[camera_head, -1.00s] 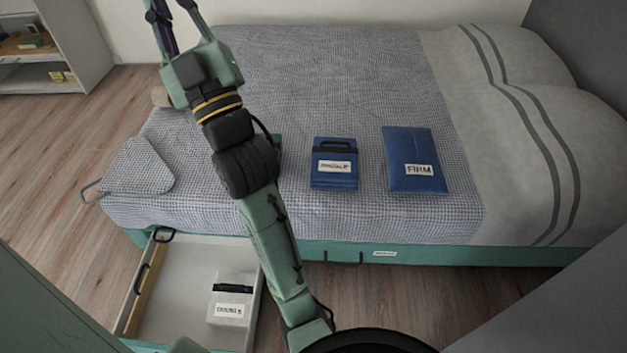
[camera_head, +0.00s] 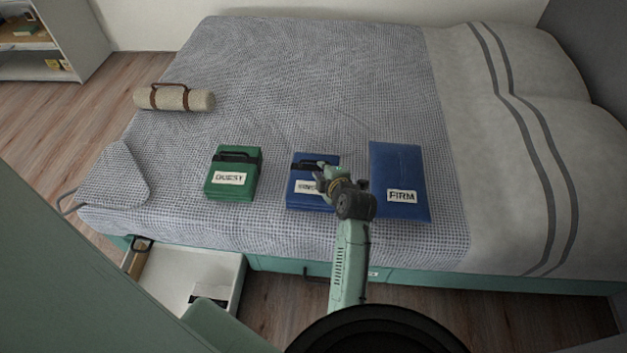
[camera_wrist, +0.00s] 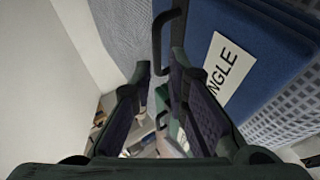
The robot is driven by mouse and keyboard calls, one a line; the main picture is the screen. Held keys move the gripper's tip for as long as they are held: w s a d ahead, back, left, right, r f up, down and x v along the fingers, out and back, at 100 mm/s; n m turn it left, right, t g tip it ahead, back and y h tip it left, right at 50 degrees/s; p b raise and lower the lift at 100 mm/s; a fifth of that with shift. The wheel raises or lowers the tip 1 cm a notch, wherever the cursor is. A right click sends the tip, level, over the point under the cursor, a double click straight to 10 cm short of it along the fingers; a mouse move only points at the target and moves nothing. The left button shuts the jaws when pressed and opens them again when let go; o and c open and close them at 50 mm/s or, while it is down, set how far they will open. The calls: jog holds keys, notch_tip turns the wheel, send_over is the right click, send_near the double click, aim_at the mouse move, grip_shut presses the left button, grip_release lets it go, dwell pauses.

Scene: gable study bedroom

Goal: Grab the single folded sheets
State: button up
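The single folded sheets (camera_head: 298,199) are a blue packet with a black handle and a white label, lying on the bed between a green packet and a larger blue one. In the wrist view the blue packet (camera_wrist: 262,95) fills the upper right, its label showing "NGLE". My gripper (camera_head: 322,172) is over the packet's right part and covers some of its label. In the wrist view my gripper (camera_wrist: 160,68) has its two fingers apart, with the black handle (camera_wrist: 158,45) in line with the gap between the fingertips. I cannot tell whether they touch it.
A green "GUEST" packet (camera_head: 238,191) lies left and a blue "FIRM" packet (camera_head: 397,165) close right. A beige roll (camera_head: 190,99) and a checked wedge cushion (camera_head: 115,180) are farther left. An open drawer (camera_head: 225,264) juts out below the bed (camera_head: 300,60).

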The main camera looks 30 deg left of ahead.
aim_at(316, 162)
jog(key=shift+p+x, duration=0.6)
jog(key=shift+x, duration=2.45)
jog(key=shift+w+d+r, duration=0.1)
jog(key=shift+w, duration=0.05)
jog(key=shift+c, duration=0.4)
grip_shut()
jog(key=shift+r, duration=0.1)
